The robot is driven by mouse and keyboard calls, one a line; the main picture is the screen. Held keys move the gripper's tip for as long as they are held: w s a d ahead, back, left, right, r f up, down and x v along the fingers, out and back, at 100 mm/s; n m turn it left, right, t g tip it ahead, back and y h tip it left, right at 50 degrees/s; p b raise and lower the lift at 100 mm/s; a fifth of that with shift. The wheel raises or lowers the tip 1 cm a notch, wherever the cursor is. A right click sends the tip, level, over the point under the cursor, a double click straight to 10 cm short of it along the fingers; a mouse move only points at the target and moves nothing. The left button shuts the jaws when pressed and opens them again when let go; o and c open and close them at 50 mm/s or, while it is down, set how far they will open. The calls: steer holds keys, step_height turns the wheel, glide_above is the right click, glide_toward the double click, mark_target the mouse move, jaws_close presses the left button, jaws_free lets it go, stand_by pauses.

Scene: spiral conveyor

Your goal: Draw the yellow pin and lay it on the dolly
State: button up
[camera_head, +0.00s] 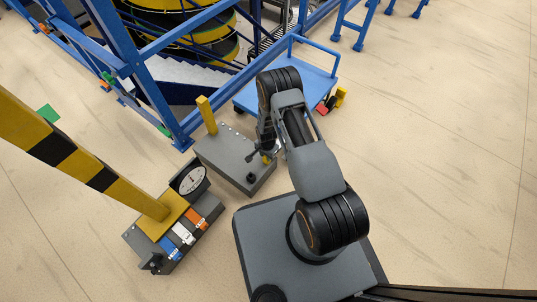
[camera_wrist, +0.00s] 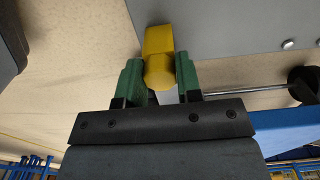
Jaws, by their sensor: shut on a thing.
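The yellow pin (camera_wrist: 158,68) sits between the two green fingers of my gripper (camera_wrist: 162,82) in the wrist view. My gripper is shut on it. In the head view my gripper (camera_head: 263,155) is low at the right side of the grey box (camera_head: 222,152), with a small bit of yellow (camera_head: 266,159) showing beside it. The pin's far part is hidden, so I cannot tell whether it is still in the box. The blue dolly (camera_head: 309,72) with its push handle stands behind my arm, its near left part partly covered by the arm.
A yellow post (camera_head: 206,115) stands on the box's back corner. A dial gauge (camera_head: 190,178) and a panel with blue, white and orange blocks (camera_head: 183,234) stand at the left, by a striped post (camera_head: 75,150). Blue conveyor framing (camera_head: 150,90) is behind. Floor at the right is clear.

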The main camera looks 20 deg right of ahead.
steer(key=shift+w+r+p, duration=0.15)
steer(key=shift+r+p, duration=0.35)
steer(key=shift+r, duration=0.45)
steer(key=shift+w+r+p, duration=0.1)
steer(key=shift+r+p, duration=0.35)
steer(key=shift+r, duration=0.5)
steer(key=shift+c, duration=0.2)
steer(key=o, duration=0.5)
steer(key=shift+s, duration=0.1)
jaws_close()
steer(key=shift+r, duration=1.25)
